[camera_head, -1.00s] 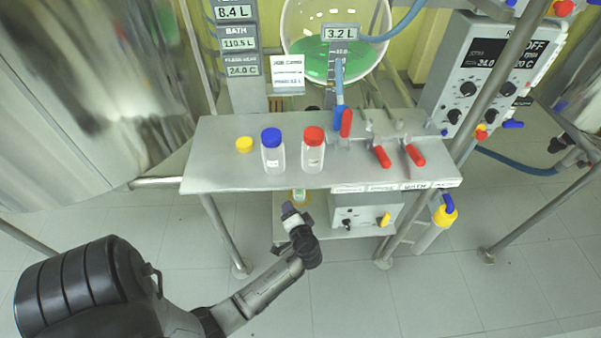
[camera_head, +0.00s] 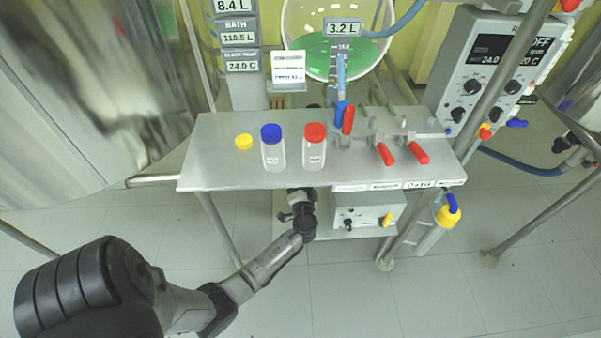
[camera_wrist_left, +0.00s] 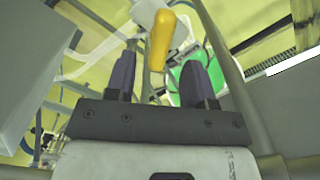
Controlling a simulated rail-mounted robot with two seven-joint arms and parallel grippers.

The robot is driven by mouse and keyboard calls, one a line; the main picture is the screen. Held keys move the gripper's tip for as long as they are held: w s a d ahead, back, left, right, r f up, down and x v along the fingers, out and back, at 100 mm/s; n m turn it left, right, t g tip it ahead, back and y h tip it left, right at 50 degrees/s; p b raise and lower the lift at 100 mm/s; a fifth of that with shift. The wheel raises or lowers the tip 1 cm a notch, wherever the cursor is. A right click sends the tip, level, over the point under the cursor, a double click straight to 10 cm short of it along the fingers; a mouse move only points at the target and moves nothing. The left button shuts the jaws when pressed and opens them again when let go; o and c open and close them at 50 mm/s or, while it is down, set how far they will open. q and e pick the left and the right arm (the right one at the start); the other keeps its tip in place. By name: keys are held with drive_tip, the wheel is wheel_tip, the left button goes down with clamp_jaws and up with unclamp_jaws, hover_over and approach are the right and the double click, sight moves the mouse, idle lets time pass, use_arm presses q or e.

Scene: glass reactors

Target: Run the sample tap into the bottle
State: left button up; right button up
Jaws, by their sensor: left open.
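In the left wrist view a yellow lever (camera_wrist_left: 160,42), perhaps the sample tap's handle, stands in line with the gap between my left gripper's fingers (camera_wrist_left: 158,75). The fingers are open, one on each side in the picture; I see no contact and cannot tell its depth. In the head view my left gripper (camera_head: 300,203) reaches under the front edge of the steel shelf (camera_head: 220,165), its fingertips hidden. No bottle shows under the shelf now. On top stand a blue-capped bottle (camera_head: 272,152) and a red-capped bottle (camera_head: 313,152), with a loose yellow cap (camera_head: 243,142). My right gripper is out of view.
A control box (camera_head: 370,212) with a yellow knob sits under the shelf, right of my left gripper. Red-handled valves (camera_head: 386,154) stand on the shelf's right. A glass vessel (camera_head: 300,20) with green liquid hangs behind. Shelf legs (camera_head: 222,230) flank the lower space.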

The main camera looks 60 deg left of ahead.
use_arm(q)
drive_tip(key=shift+b+x, duration=0.55)
drive_tip(key=shift+x, duration=2.15)
drive_tip(key=shift+s, duration=0.1)
drive_tip(key=c, duration=0.8)
drive_tip(key=shift+m, duration=0.3)
drive_tip(key=m+p, duration=0.1)
drive_tip(key=m, duration=0.3)
drive_tip(key=shift+r, duration=0.1)
drive_tip(key=shift+m+p, duration=0.45)
drive_tip(key=shift+m, duration=0.65)
